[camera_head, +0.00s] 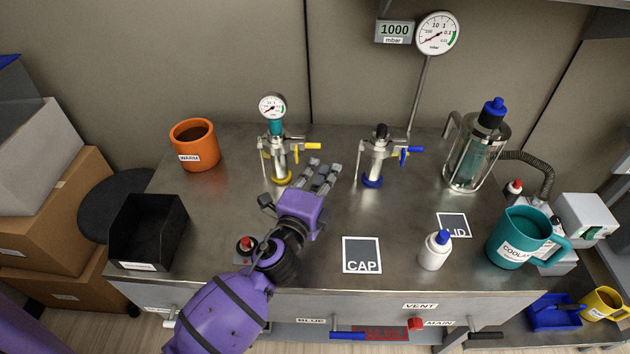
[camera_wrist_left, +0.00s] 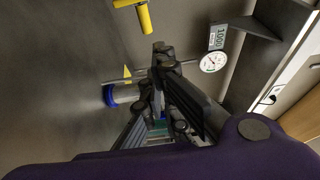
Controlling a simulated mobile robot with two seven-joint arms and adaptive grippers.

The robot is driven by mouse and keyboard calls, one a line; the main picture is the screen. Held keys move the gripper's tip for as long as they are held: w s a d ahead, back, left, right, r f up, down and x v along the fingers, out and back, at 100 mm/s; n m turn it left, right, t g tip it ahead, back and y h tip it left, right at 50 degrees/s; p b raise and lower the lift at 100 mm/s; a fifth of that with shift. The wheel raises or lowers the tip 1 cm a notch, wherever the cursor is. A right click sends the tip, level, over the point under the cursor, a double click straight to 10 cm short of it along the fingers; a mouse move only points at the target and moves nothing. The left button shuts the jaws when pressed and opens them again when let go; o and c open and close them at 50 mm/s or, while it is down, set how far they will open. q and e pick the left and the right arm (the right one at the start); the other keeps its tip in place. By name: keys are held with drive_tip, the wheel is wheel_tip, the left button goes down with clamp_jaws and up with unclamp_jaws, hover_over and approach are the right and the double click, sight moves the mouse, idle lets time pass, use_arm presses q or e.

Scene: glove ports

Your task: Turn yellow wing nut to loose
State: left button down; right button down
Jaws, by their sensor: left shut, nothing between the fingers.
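A small yellow wing-like piece (camera_head: 296,156) sits on the right side of the left metal fitting, which has a yellow ring (camera_head: 281,178) at its foot. My left gripper (camera_head: 323,166) is shut and empty, between the two fittings and just right of the left one, touching neither as far as I can see. My right gripper is not in view.
The left fitting carries a gauge (camera_head: 272,107) and a yellow handle (camera_head: 313,146). A glass trap (camera_head: 470,160) stands at the right rear. A white bottle (camera_head: 434,252), teal jug (camera_head: 515,238), orange mug (camera_head: 195,146) and black bin (camera_head: 148,232) stand around the steel top (camera_head: 230,205).

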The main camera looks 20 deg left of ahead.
sight(297, 152)
use_arm(q)
drive_tip(key=w+a, duration=0.1)
drive_tip(key=a, duration=0.1)
drive_tip(key=w+a, duration=0.1)
drive_tip(key=shift+w+a+p, duration=0.15)
drive_tip(key=shift+a+p, duration=0.2)
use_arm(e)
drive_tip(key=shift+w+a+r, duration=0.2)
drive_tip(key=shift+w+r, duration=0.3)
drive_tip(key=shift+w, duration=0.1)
use_arm(q)
drive_tip(key=shift+n+b, duration=0.4)
drive_tip(key=shift+b, duration=0.1)
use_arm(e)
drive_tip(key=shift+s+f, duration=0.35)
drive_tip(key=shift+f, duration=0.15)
use_arm(q)
drive_tip(key=shift+r, duration=0.1)
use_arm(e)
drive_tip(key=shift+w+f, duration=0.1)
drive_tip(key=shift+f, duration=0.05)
use_arm(q)
drive_tip(key=shift+n+b, duration=0.3)
drive_tip(key=shift+b, duration=0.05)
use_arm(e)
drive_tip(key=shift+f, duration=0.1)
